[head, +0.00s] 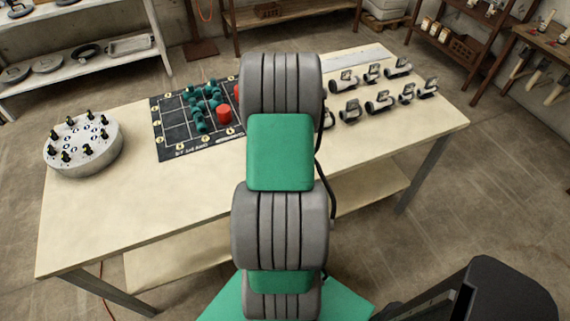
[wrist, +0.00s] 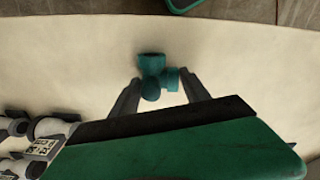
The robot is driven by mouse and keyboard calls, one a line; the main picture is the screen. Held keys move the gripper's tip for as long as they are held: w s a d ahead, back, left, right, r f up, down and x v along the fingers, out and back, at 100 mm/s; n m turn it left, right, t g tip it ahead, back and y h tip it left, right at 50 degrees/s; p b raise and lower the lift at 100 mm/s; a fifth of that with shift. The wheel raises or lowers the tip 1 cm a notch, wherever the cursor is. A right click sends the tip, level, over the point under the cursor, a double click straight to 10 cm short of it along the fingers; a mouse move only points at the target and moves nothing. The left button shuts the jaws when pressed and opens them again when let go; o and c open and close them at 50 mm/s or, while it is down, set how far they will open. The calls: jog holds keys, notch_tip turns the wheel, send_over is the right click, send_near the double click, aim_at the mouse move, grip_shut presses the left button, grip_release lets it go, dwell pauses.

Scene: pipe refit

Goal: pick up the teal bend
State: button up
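The teal bend (wrist: 152,66) shows in the wrist view, against the pale tabletop, with one end turned to the right. My gripper (wrist: 162,77) is above the table with its two grey fingers apart, one on each side of the bend. Narrow gaps seem to show between the fingertips and the bend, but contact is hard to judge. I cannot tell exactly how high the bend is relative to the table. In the head view my arm hides both the gripper and this bend.
A dark marked mat (head: 172,132) holds several teal fittings and a red piece (head: 223,113). A round grey stand (head: 101,160) with black-topped pegs is at the left. Several white fittings (head: 380,101) stand at the right; some show close by in the wrist view (wrist: 52,127). The front tabletop (head: 130,215) is clear.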

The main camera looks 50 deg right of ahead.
jog(key=c, duration=0.9)
jog(key=shift+r, duration=0.1)
